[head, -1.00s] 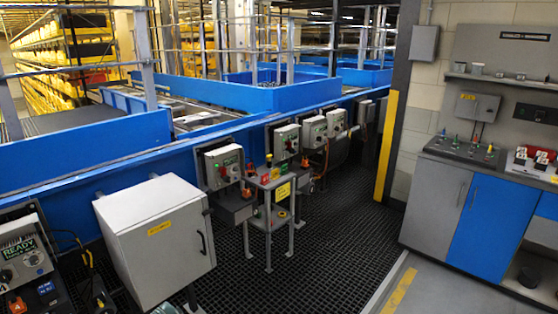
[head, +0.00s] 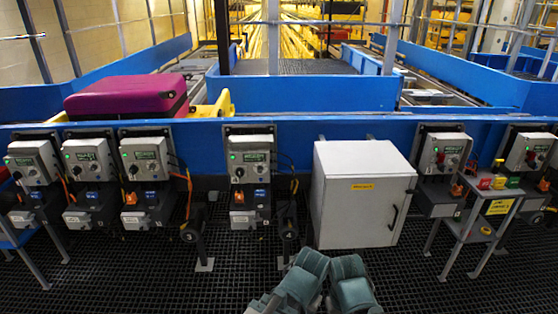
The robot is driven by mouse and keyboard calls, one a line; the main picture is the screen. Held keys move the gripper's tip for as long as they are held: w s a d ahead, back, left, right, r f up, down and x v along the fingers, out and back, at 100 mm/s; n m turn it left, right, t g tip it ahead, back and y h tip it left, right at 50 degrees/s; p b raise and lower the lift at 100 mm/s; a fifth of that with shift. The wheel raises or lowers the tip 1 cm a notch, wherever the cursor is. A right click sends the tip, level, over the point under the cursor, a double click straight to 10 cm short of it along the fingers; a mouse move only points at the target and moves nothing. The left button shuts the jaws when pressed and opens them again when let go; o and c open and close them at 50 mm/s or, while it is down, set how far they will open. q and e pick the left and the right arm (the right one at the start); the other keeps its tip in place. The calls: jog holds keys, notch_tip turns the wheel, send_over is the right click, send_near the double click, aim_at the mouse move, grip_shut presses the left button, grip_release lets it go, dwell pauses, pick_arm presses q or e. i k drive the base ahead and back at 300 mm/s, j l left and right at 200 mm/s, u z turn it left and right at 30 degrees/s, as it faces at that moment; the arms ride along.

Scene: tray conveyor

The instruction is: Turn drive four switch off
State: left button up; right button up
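Several drive control boxes are mounted along the blue conveyor side in the head view. One box (head: 250,157) with a green-lit READY display and a dark knob is just left of the grey cabinet. More boxes of this kind are at the left: one (head: 147,158), one (head: 88,159) and one (head: 32,162). Each has a lower unit with an orange or blue switch. The drive numbers and switch positions are too small to read surely. Teal-grey parts of my arms show at the bottom centre.
A grey cabinet (head: 345,205) with a yellow label juts out in front of the conveyor. A magenta suitcase (head: 125,95) lies on the conveyor at left. The dark grated floor is clear in front.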

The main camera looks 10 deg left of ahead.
aim_at(239, 172)
jog(key=i+l, duration=0.15)
jog(key=i, duration=0.4)
jog(key=i+l, duration=0.15)
jog(key=i, duration=0.35)
